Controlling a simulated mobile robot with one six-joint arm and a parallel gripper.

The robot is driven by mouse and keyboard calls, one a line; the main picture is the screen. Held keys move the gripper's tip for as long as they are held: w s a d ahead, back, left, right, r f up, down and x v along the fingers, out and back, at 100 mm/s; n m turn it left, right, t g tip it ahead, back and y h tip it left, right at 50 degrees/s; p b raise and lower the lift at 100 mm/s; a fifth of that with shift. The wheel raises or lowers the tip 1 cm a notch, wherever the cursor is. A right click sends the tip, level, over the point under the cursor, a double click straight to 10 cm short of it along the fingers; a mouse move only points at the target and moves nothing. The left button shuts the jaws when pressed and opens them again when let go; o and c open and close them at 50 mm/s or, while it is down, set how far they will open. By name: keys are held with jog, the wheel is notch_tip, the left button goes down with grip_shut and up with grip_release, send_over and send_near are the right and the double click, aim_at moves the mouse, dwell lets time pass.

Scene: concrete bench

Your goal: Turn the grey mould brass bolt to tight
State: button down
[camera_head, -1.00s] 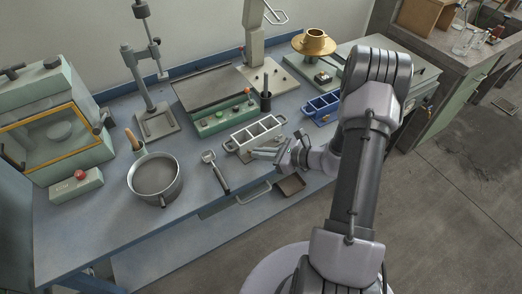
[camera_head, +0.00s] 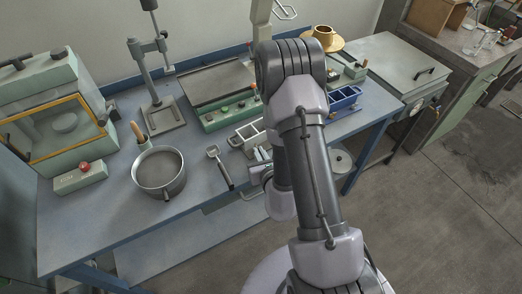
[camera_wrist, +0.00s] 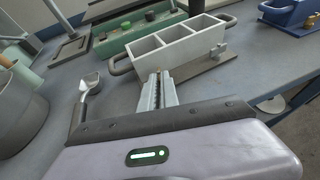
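The grey mould (camera_wrist: 185,46) is a pale open block with several compartments and a loop handle at its left end. It stands on the bench in the wrist view; in the head view my arm partly hides it (camera_head: 247,134). A small dark fitting (camera_wrist: 217,50) shows at its near right side, too small to identify surely as the brass bolt. My gripper (camera_wrist: 158,88) points at the mould's near side from a little in front.
A blue mould (camera_head: 344,97) stands to the right. A ladle-like tool (camera_head: 220,166) and a grey pot (camera_head: 159,172) lie to the left. A green control box (camera_head: 217,117) stands behind. The blue bench (camera_head: 110,215) is clear at front left.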

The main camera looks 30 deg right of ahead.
jog(key=shift+w+a+m+h+p, duration=0.1)
jog(key=shift+m+h+p, duration=0.3)
jog(key=shift+m+h, duration=0.25)
jog(key=c, duration=1.9)
grip_release()
jog(key=shift+r, duration=0.1)
